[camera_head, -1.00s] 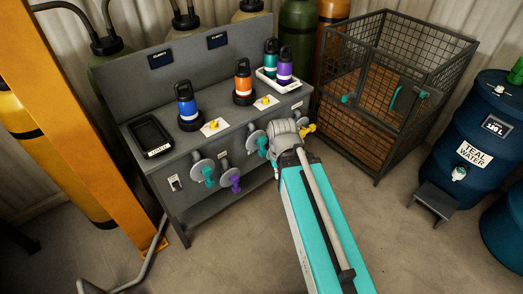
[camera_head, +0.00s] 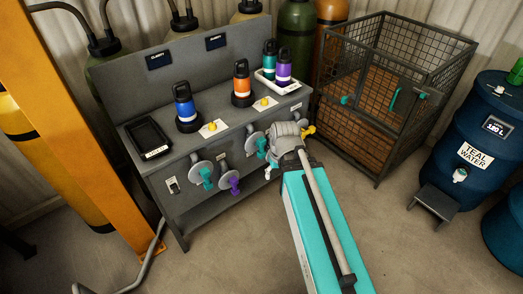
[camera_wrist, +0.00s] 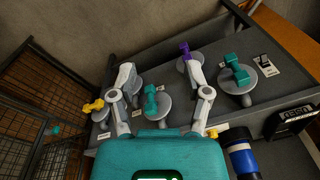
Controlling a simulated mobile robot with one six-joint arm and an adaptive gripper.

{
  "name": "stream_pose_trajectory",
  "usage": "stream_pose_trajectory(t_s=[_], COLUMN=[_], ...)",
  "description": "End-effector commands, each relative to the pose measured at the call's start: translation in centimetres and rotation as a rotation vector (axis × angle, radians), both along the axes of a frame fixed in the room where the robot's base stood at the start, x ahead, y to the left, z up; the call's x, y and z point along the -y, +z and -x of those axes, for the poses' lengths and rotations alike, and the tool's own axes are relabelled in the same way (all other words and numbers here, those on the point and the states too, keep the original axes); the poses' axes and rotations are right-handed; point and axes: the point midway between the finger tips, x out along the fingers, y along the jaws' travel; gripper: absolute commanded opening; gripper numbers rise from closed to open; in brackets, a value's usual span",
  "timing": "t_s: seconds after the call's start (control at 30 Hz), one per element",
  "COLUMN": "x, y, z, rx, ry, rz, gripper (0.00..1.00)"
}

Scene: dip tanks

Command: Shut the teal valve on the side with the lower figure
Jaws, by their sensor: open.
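Two teal valves sit on the bench front. The left teal valve (camera_head: 207,176) is beside a purple valve (camera_head: 234,183); it also shows at the right of the wrist view (camera_wrist: 238,70). The right teal valve (camera_head: 262,146) is beside a yellow valve (camera_head: 308,132), partly behind my gripper; in the wrist view it is left of centre (camera_wrist: 151,103). My gripper (camera_wrist: 160,68) is open and empty, its fingers spread either side of the right teal valve's line of sight. Contact cannot be told. Two dark panels (camera_head: 159,58) (camera_head: 217,41) stand on the backboard; their text is too small to read.
Blue (camera_head: 185,109), orange (camera_head: 241,84) and other bottles stand on the bench top (camera_head: 190,142), with a black tray (camera_head: 149,139). A mesh cage (camera_head: 377,85) stands right of the bench, a blue barrel (camera_head: 467,135) further right. An orange post (camera_head: 82,110) is at left. Floor in front is clear.

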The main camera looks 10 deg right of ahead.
Motion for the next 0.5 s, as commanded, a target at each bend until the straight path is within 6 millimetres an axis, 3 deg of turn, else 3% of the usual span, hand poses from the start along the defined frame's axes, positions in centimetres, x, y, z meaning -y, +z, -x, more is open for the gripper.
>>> stream_pose_trajectory(t_s=[0.03,0.1,0.5], x=[0.0,-0.2,-0.5], y=[-1.5,-2.5,-7.8], z=[-0.7,-1.7,-8.2], rx=[0.02,0.056,0.334], ry=[0.017,0.047,0.222], rz=[-0.021,-0.056,-0.236], gripper=[0.66,0.66,0.66])
